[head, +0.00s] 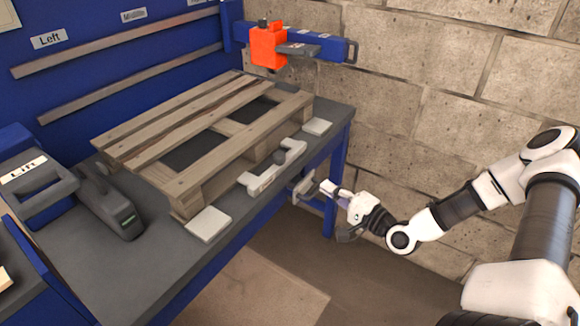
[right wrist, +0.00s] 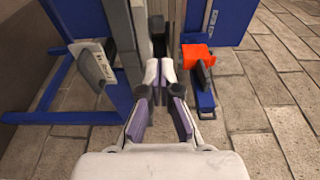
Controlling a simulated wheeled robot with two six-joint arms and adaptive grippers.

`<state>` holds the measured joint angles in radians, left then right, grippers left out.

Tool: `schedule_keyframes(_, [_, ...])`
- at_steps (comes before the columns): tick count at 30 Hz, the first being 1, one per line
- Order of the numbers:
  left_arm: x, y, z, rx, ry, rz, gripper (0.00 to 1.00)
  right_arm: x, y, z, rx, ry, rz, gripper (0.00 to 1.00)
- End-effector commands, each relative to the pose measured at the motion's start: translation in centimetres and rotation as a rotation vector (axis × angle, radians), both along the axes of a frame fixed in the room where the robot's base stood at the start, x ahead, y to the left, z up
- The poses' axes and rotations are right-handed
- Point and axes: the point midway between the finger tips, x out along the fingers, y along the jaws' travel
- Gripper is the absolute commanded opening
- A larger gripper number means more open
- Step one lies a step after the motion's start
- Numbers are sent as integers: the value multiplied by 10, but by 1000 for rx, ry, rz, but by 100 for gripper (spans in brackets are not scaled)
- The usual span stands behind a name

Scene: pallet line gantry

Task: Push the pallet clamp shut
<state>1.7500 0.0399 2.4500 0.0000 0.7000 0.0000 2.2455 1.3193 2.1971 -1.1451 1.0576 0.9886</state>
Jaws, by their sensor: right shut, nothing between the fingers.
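A wooden pallet (head: 205,130) lies flat on the grey bench. A pale clamp-like bar with raised ends (head: 270,170) lies along the pallet's front edge; I cannot tell for sure whether it is the pallet clamp or how far it is shut. A grey plate-like part (head: 304,187) sticks out below the bench's front edge. My right gripper (head: 330,187) is shut and empty, just right of that part; contact cannot be told. The right wrist view shows its fingertips (right wrist: 160,72) together, with a dark upright part (right wrist: 160,38) just beyond. My left gripper is out of view.
An orange block (head: 268,46) sits on a blue arm (head: 325,48) behind the bench. A grey handle labelled Lift (head: 45,190) and a dark grey tool (head: 110,205) are at the left. A brick wall (head: 450,70) stands behind; open floor is in front.

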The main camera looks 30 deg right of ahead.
Motion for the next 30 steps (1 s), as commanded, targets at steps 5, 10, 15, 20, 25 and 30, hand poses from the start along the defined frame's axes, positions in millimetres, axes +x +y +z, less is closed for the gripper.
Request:
schedule_keyframes(5, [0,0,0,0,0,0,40,0,1,-1,-3,3,2,0])
schedule_keyframes(10, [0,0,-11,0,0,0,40,12,3,-4,-6,4,5,0])
schedule_keyframes(15, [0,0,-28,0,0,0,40,39,9,-6,-10,4,7,0])
schedule_keyframes(20, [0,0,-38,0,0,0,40,70,16,-4,-11,5,8,0])
schedule_keyframes(25, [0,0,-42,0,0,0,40,106,23,-2,-11,4,6,0])
schedule_keyframes(30, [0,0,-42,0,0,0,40,130,27,-1,-6,5,3,0])
